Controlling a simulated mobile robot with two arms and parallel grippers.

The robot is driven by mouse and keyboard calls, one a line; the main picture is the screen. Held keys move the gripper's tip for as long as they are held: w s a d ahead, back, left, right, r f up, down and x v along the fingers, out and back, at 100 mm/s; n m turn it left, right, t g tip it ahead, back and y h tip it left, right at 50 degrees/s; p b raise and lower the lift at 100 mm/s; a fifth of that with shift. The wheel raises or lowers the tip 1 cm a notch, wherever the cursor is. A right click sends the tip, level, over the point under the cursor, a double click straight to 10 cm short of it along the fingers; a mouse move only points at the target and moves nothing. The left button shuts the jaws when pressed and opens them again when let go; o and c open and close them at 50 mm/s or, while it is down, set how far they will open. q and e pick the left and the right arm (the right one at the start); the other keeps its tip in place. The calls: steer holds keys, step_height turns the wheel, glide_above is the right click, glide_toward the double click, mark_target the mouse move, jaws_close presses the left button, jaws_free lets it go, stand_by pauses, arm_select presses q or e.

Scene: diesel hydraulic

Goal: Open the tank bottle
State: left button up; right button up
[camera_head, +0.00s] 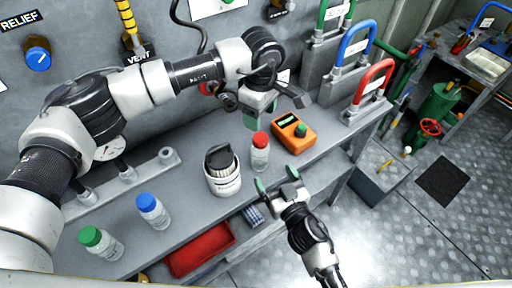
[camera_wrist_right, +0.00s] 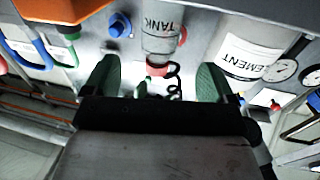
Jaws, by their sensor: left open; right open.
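The tank bottle (camera_head: 260,158) is a clear bottle with a red cap (camera_head: 260,139), standing upright on the grey bench. In the right wrist view its label (camera_wrist_right: 160,24) reads TANK and its red cap (camera_wrist_right: 158,69) lies between the fingers in the picture. My right gripper (camera_head: 278,187) is open and empty at the bench's front edge, just in front of the bottle and apart from it. Its green fingers also show in the right wrist view (camera_wrist_right: 157,80). My left gripper (camera_head: 276,108) is open above the bench, behind the bottle. Its fingertips are partly hidden.
A white tub (camera_head: 226,184) with a dark-topped filter stands left of the bottle. An orange meter (camera_head: 293,134) lies to the right. Blue-capped (camera_head: 153,212) and green-capped (camera_head: 100,244) bottles stand at the left. A red tray (camera_head: 200,250) sits below the bench front.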

mark_target(264, 159)
arm_select(q)
steer(key=shift+s+d+r, duration=0.2)
steer(key=shift+s+d, duration=0.05)
steer(key=shift+s, duration=0.3)
arm_select(e)
steer(key=shift+r+x, duration=0.25)
steer(key=shift+x, duration=0.8)
arm_select(q)
steer(key=shift+w+a+f, duration=0.25)
steer(key=shift+w+f, duration=0.05)
steer(key=shift+w, duration=0.2)
arm_select(e)
steer(key=x, duration=0.6)
steer(key=shift+w+a+f, duration=0.1)
steer(key=shift+w+f, duration=0.05)
steer(key=shift+f, duration=0.1)
arm_select(q)
steer(key=shift+s+d+r, duration=0.15)
steer(key=shift+s, duration=0.1)
arm_select(e)
steer(key=shift+w+a+r, duration=0.1)
steer(key=shift+w+a, duration=0.05)
steer(key=shift+w, duration=0.15)
arm_select(q)
steer(key=shift+w, duration=0.1)
